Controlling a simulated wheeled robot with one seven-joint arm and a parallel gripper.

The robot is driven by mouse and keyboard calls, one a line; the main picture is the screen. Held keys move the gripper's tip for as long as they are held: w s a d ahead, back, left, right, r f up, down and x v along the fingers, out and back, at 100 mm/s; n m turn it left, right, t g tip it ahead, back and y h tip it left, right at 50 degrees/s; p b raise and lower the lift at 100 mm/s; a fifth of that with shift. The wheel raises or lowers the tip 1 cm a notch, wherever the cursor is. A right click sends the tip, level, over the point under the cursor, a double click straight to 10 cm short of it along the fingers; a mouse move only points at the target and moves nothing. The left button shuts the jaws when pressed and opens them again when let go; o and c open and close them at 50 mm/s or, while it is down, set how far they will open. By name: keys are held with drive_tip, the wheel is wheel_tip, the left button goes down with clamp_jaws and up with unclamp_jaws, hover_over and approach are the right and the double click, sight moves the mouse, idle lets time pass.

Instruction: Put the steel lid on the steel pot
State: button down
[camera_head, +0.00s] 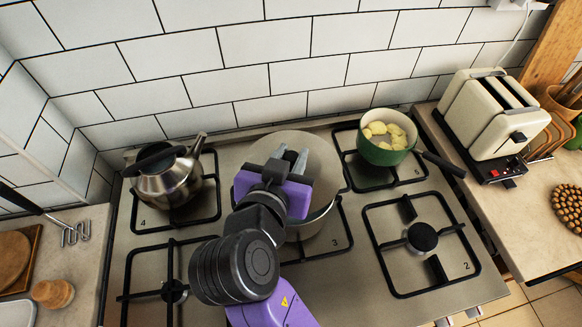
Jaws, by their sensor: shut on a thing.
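The steel lid (319,161) is a round grey disc at the middle of the stove, in front of the tiled wall. My gripper (288,158) is over the lid and shut on it, with the grip point largely hidden by the fingers and wrist. The steel pot (312,226) stands on the burner marked 3. Its near side and part of its rim show below the lid, to the right of my arm. The lid overlaps the pot in this view. I cannot tell whether they touch.
A steel kettle (170,182) stands at left on burner 4. A green pan (385,151) with pale yellow pieces stands at back right, its dark handle pointing right. The front right burner (422,238) is empty. A toaster (490,115) stands on the right counter.

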drive_tip(key=shift+f, duration=2.4)
drive_tip(key=c, duration=1.1)
unclamp_jaws()
drive_tip(key=shift+c, duration=0.2)
drive_tip(key=b+v, duration=0.1)
drive_tip(key=v, duration=1.1)
drive_tip(key=shift+r, duration=0.1)
